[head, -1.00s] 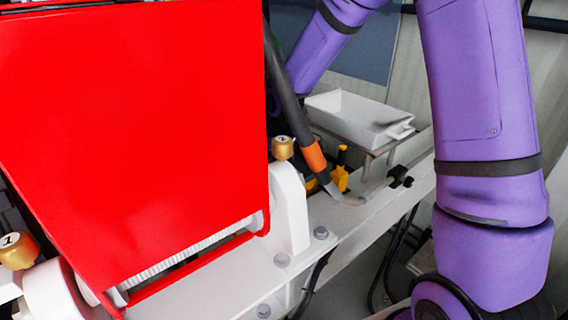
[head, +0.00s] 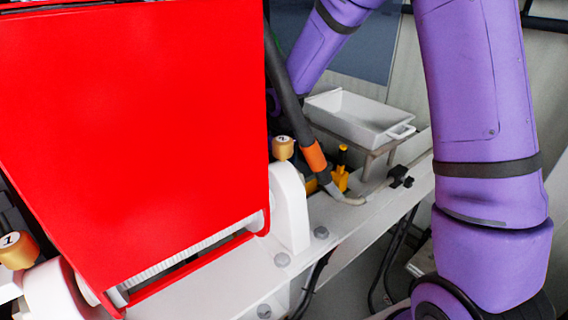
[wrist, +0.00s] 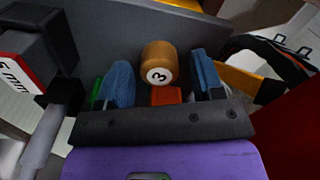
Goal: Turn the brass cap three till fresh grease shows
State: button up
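The brass cap marked 3 (wrist: 158,62) shows in the wrist view, upper middle, its numbered face turned towards the camera. My gripper (wrist: 160,66) has two blue fingers, one on each side of the cap in the picture. A narrow gap shows between each finger and the cap, so the gripper is open and not touching it in this view. I cannot tell how deep the cap sits between the fingertips. In the head view my gripper and cap three are hidden. Two other brass caps, both seemingly marked 1, show there: one near the middle (head: 283,147) and one at the left edge (head: 18,251).
A large red cover (head: 135,130) fills the left of the head view. A white tray (head: 350,121) stands on a bracket behind the white bolted frame (head: 343,226). A dark hose with an orange collar (head: 314,157) runs down beside a yellow fitting (head: 341,178).

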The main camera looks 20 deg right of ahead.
notch_tip(320, 180, up, 11)
dwell(0.8)
jog(key=shift+f, duration=0.1)
